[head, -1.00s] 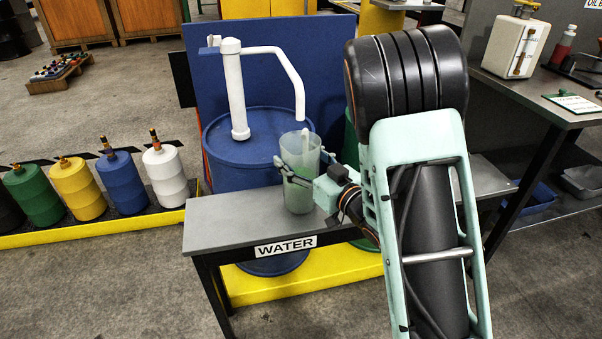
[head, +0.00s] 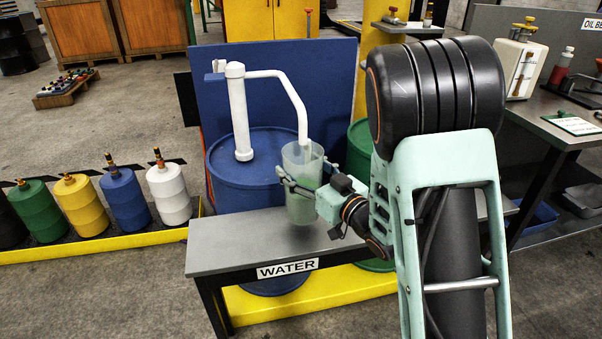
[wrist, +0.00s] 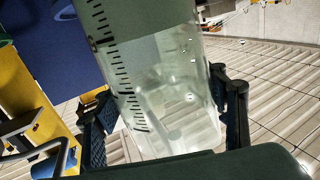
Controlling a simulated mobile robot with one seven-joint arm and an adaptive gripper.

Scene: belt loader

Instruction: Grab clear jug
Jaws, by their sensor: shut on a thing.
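The clear jug (head: 301,207) is a see-through, upright, tapered vessel over the grey stand labelled WATER (head: 235,245). A faint shadow lies under it, and its base appears slightly above the top. My gripper (head: 304,175) is shut around its sides, with one finger on each side. In the wrist view the jug (wrist: 165,95) fills the middle, with black scale marks on its wall and the dark fingers of my gripper (wrist: 163,118) on both sides. The jug's far side is partly hidden in the head view.
A white pump (head: 240,110) on a blue drum (head: 228,172) has its spout tip (head: 303,138) at the jug's mouth. A blue panel stands behind. Small coloured drums (head: 125,198) stand at left, and a workbench (head: 545,125) at right.

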